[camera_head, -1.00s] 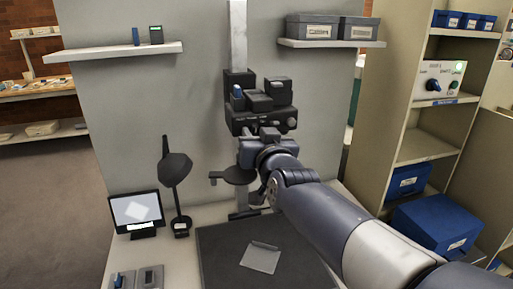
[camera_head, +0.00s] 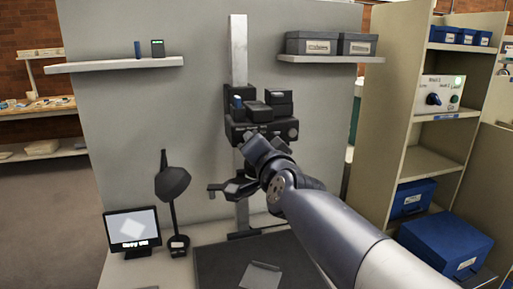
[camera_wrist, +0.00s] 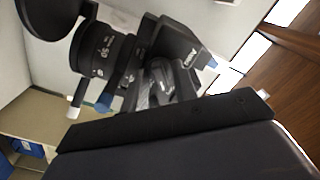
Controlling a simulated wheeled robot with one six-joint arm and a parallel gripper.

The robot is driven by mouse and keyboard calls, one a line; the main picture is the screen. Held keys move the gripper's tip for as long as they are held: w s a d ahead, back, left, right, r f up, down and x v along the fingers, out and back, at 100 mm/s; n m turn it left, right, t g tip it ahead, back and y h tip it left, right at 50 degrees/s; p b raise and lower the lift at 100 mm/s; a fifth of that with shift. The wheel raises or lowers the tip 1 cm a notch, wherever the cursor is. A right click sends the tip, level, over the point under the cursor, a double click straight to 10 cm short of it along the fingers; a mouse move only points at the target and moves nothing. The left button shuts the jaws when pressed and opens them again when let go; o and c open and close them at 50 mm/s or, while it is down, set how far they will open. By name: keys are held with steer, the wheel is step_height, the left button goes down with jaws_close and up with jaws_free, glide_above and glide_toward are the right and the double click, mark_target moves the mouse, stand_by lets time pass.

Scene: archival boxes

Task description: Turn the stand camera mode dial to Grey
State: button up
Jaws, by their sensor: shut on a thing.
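The stand camera (camera_head: 240,131) is a black unit on the pale upright column against the grey panel. It also shows close up in the wrist view, with its ringed lens (camera_wrist: 100,48) and small blue parts. My gripper (camera_head: 262,148) is at the front of the camera unit, shut on the mode dial. My gripper and wrist hide the dial and the fingertips in the head view. In the wrist view the dark gripper body (camera_wrist: 170,125) fills the lower part, and the grip itself is not clear. A small monitor (camera_head: 133,218) shows a pale tilted square with a caption.
A dark baseboard (camera_head: 222,262) holds a pale sheet (camera_head: 260,275). A black lamp (camera_head: 174,185) stands left of the column. A wall shelf (camera_head: 110,63) is at left, and another with grey boxes (camera_head: 312,45) at right. A shelving unit with blue boxes (camera_head: 440,243) stands at far right.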

stand_by(0.4)
steer(key=o, duration=0.6)
steer(key=p+v, duration=0.4)
steer(key=v, duration=0.6)
steer(key=shift+s, duration=0.35)
steer(key=shift+d, duration=0.1)
